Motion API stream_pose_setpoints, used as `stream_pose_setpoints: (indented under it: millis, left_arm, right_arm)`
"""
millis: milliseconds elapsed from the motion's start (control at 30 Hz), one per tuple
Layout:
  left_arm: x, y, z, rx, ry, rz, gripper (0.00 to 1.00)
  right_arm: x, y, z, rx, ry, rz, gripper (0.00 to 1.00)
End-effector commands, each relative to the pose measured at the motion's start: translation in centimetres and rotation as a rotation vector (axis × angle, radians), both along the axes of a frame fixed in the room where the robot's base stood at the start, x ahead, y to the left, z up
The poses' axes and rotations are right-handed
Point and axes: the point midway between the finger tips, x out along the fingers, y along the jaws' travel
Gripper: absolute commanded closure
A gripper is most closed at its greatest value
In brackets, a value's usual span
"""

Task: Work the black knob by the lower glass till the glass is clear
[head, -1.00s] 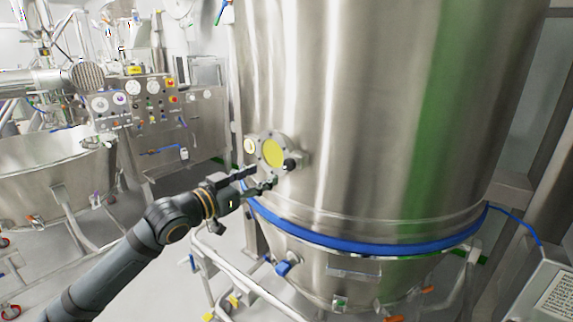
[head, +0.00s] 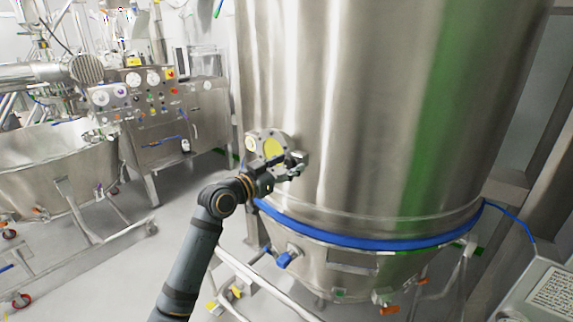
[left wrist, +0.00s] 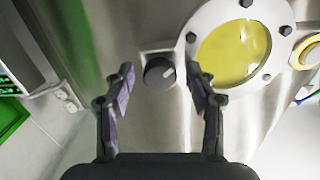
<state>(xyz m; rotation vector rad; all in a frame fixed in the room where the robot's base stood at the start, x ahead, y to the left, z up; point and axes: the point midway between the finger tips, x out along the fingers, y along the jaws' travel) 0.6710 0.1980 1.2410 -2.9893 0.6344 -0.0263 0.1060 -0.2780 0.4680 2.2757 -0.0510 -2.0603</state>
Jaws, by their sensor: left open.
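The lower glass (head: 273,149) is a round window in a bolted metal ring on the steel vessel; it looks yellow and coated. In the left wrist view the glass (left wrist: 232,52) is yellow with uneven streaks. The black knob (left wrist: 159,72) sits on a small plate beside the ring, with a pale mark on its face. My left gripper (left wrist: 160,85) is open, its fingers on either side of the knob and apart from it. In the head view my left gripper (head: 288,166) is in front of the vessel and hides the knob and part of the glass. My right gripper is out of view.
The large steel vessel (head: 370,110) fills the middle, with a blue band (head: 380,242) around its lower part. A small yellow round fitting (left wrist: 308,52) is by the glass. A control panel (head: 150,100) and a steel tub (head: 60,160) stand at the left.

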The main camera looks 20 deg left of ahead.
Motion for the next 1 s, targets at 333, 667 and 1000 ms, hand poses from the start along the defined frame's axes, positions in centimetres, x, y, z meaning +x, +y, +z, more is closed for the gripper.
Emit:
stream_pose_setpoints:
  millis: [333,667,1000]
  left_arm:
    - [0.0,0.0,0.0,0.000,-0.001,0.001,0.80]
    - [0.0,0.0,-0.1,0.011,-0.006,0.001,0.99]
    - [0.0,0.0,-0.4,0.166,-0.077,0.001,0.99]
  right_arm:
    - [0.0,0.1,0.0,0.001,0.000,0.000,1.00]
    - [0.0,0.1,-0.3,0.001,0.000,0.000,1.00]
    - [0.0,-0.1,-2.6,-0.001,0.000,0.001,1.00]
